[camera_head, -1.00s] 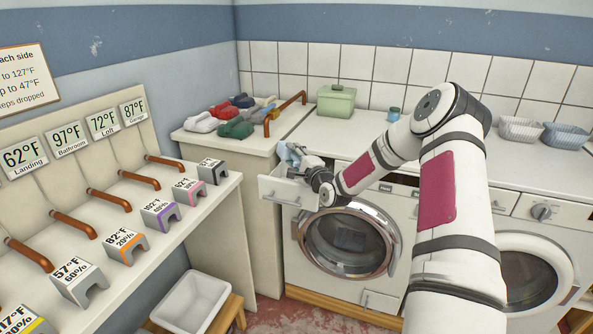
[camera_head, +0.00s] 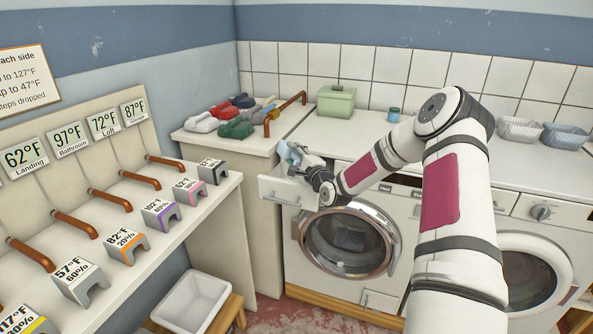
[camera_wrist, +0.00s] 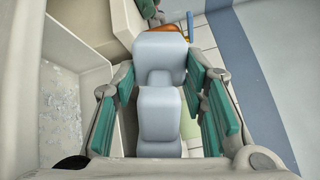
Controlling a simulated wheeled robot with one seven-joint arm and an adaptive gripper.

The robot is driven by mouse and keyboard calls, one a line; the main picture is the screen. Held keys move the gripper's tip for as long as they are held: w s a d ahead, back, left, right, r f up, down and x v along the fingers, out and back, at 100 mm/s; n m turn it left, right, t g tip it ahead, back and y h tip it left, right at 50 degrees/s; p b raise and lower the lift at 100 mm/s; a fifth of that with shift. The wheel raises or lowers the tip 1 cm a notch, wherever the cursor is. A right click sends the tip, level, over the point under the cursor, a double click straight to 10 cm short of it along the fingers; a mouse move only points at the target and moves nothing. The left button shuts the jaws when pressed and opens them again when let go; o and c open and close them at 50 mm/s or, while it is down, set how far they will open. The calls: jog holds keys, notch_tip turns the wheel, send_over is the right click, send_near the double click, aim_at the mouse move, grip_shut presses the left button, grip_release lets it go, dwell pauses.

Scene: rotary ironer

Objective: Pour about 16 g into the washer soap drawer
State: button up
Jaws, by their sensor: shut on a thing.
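My gripper (camera_head: 306,163) is shut on a pale blue-grey container (camera_head: 287,154), above the open soap drawer (camera_head: 282,191) of the left washer. In the wrist view the container (camera_wrist: 160,116) sits between the green finger pads of my gripper (camera_wrist: 160,100). It has a wide body and a narrower neck, and it appears tilted. The drawer (camera_wrist: 98,76) lies to its left in the wrist view, with a divider between compartments. Pale speckled grains (camera_wrist: 60,135) lie on the floor of one compartment. The container's mouth and any falling stream cannot be made out.
The left washer's round door (camera_head: 348,243) is below the drawer. A green lidded box (camera_head: 336,101) and a small blue jar (camera_head: 394,114) stand on the worktop. Several coloured cloth-like items (camera_head: 235,118) lie on the left counter. A white tub (camera_head: 190,302) stands low in front.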

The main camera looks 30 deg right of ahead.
jog(key=shift+d+r+m+p, duration=0.2)
jog(key=shift+r+m+p, duration=0.25)
jog(key=shift+r+m, duration=0.25)
dwell(1.1)
jog(key=shift+s+d+f+m, duration=0.1)
jog(key=shift+d+m, duration=0.1)
jog(key=shift+m, duration=0.9)
jog(key=shift+d+f+m, duration=0.1)
jog(key=shift+d+m, duration=0.1)
jog(key=shift+m, duration=0.9)
dwell(3.0)
